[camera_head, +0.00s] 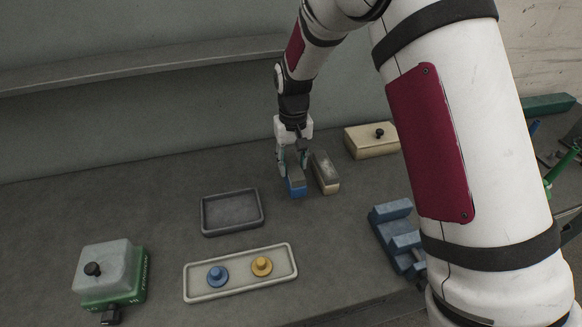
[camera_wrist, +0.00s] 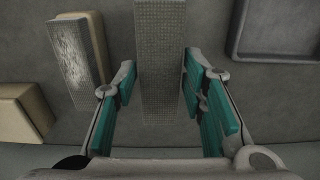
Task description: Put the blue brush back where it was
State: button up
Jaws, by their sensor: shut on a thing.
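The blue brush (camera_head: 298,190) is at the back middle of the table, with a grey top and a blue end facing the camera. My gripper (camera_head: 292,170) points down and is shut on it. In the wrist view the brush (camera_wrist: 160,55) shows as a long grey textured block between my green-padded fingers (camera_wrist: 158,90). It is on or just above the table; I cannot tell which. A similar brush with a cream body (camera_head: 326,175) lies close on its right, apart from it; it also shows in the wrist view (camera_wrist: 77,60).
A cream box (camera_head: 378,147) with a black knob stands behind right. An empty dark tray (camera_head: 204,216) is front left. A pale tray (camera_head: 240,289) holds a blue and a yellow knobbed piece. A green box (camera_head: 125,292) stands at left, a blue vise (camera_head: 398,240) at right.

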aim_at(292, 160)
jog(key=shift+w+a, duration=0.1)
jog(key=shift+w, duration=0.55)
jog(key=shift+w+f+p, duration=0.2)
jog(key=shift+f+p, duration=0.25)
jog(key=shift+f, duration=1.4)
jog(key=o, duration=1.3)
jog(key=shift+f, duration=0.15)
jog(key=shift+c, duration=0.2)
